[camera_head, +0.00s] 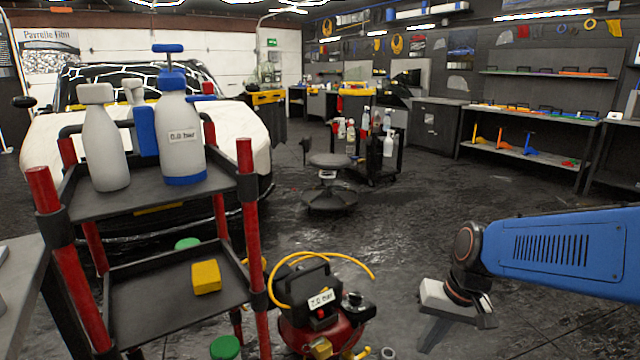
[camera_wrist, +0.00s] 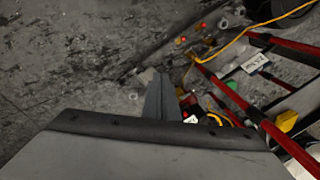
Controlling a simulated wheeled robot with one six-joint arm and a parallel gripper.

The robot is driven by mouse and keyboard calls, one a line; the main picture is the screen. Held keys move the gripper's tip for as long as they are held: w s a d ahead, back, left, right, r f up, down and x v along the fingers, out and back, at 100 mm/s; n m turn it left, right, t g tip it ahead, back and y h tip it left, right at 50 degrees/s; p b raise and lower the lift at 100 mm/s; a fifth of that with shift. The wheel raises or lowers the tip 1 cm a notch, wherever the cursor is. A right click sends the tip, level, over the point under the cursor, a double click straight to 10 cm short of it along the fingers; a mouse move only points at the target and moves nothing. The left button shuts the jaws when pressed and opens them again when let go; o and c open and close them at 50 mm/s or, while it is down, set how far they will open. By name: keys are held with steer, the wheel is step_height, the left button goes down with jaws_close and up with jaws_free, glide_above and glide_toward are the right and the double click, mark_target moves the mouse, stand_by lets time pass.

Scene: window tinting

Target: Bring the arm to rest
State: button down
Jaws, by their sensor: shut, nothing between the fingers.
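My blue arm (camera_head: 565,255) reaches in from the right edge in the head view. My gripper (camera_head: 432,338) hangs at its end, low over the dark floor and to the right of the red compressor (camera_head: 318,335). The grey fingers are together with nothing between them. In the wrist view the gripper (camera_wrist: 162,90) points away over the floor, and its fingers show as one narrow grey wedge. The broad grey shape at the bottom of that view hides what lies below it.
A red-and-black cart (camera_head: 125,205) stands at left with spray bottles (camera_head: 182,135) on top and a yellow block (camera_head: 206,277) below. A yellow hose (camera_head: 335,258) loops from the compressor. A stool (camera_head: 330,185) stands farther back. Floor (camera_head: 460,215) between stool and right shelves is clear.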

steer(key=s+d+r+n+t+h, duration=0.1)
steer(key=s+d+r, duration=0.4)
steer(key=s, duration=0.6)
steer(key=d+t+h, duration=0.1)
steer(key=t, duration=0.1)
steer(key=shift+s+d+r+n+t, duration=0.15)
steer(key=shift+s+r+n+t, duration=0.15)
steer(key=shift+r, duration=0.1)
